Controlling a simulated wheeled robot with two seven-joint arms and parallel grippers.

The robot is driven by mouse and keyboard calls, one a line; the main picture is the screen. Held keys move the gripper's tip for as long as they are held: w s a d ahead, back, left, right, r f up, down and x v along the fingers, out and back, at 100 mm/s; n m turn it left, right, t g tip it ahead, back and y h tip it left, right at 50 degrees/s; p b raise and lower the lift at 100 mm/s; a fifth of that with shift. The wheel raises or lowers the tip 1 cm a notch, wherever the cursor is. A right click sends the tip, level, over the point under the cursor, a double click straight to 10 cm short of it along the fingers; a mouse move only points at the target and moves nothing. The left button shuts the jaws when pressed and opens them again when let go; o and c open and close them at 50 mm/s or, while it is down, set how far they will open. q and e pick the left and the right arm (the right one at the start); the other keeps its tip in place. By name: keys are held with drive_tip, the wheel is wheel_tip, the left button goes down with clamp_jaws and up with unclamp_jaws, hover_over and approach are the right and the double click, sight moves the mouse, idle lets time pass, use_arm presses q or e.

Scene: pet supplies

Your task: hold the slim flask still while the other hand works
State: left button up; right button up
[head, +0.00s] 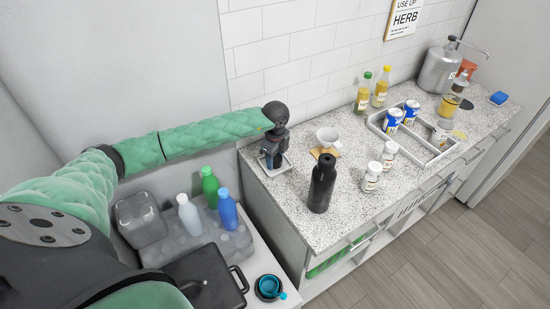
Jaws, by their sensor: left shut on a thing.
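My left gripper (273,151) reaches in from the left on a green-sleeved arm and points down at the near left end of the speckled counter (300,222). It is shut on a slim thing just above or in a small pale square tray (286,164). I take this thing for the slim flask; the fingers hide most of it, so its shape and whether it touches the tray cannot be told. A dark bottle (321,185) stands upright and apart, in front and to the right of the gripper. My right gripper is not in view.
A white cup (327,137), two white jars (373,177), yellow bottles (363,95) and a divided tray (447,157) stand on the counter. The counter's front strip is mostly clear.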

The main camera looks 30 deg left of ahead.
sight(275, 158)
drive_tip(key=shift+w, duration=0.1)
use_arm(q)
drive_tip(key=o, duration=0.8)
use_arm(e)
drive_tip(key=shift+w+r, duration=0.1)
use_arm(q)
drive_tip(key=shift+r, duration=0.35)
wheel_tip(275, 158, up, 12)
drive_tip(key=p, duration=0.4)
drive_tip(key=shift+f, duration=0.25)
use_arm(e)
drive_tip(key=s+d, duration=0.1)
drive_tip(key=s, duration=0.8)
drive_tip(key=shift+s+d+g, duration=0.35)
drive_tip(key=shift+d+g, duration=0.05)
